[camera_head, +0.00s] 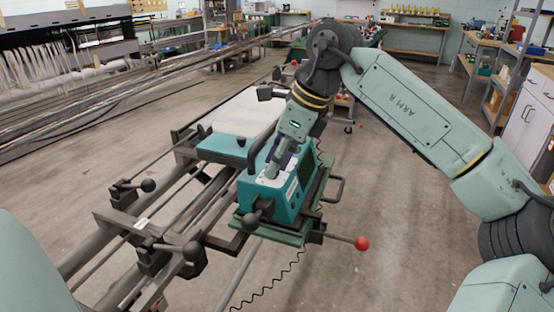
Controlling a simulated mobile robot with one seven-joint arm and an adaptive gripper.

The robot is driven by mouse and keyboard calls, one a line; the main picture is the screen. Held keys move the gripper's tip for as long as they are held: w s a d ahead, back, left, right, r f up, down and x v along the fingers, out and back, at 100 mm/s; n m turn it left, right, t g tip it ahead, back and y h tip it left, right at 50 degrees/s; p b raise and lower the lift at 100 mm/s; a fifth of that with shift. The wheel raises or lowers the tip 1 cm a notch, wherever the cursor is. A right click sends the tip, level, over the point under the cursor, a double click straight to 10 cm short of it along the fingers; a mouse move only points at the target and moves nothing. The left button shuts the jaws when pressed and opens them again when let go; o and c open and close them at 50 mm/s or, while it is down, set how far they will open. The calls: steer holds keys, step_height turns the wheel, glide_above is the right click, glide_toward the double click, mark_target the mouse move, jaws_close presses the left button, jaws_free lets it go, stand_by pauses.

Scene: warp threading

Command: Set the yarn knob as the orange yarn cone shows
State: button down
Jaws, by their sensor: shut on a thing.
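A teal machine box (286,208) with a pale top panel sits on the rail carriage in the middle of the view. My gripper (272,170) reaches down from above onto this panel, its fingers close together at the panel surface. It is shut on a small part there, which I take to be the yarn knob; the fingers hide it, so its setting cannot be read. I cannot make out an orange yarn cone in this view.
Black ball-ended levers (191,251) stand on the rails at left. A lever with a red ball (361,243) sticks out at right, below a black handle (335,188). A white-topped unit (246,112) sits behind the box. The floor (420,240) at right is clear.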

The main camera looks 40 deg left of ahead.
steer(key=c, duration=1.3)
jaws_free()
steer(key=shift+c, duration=0.2)
steer(key=v, duration=1.2)
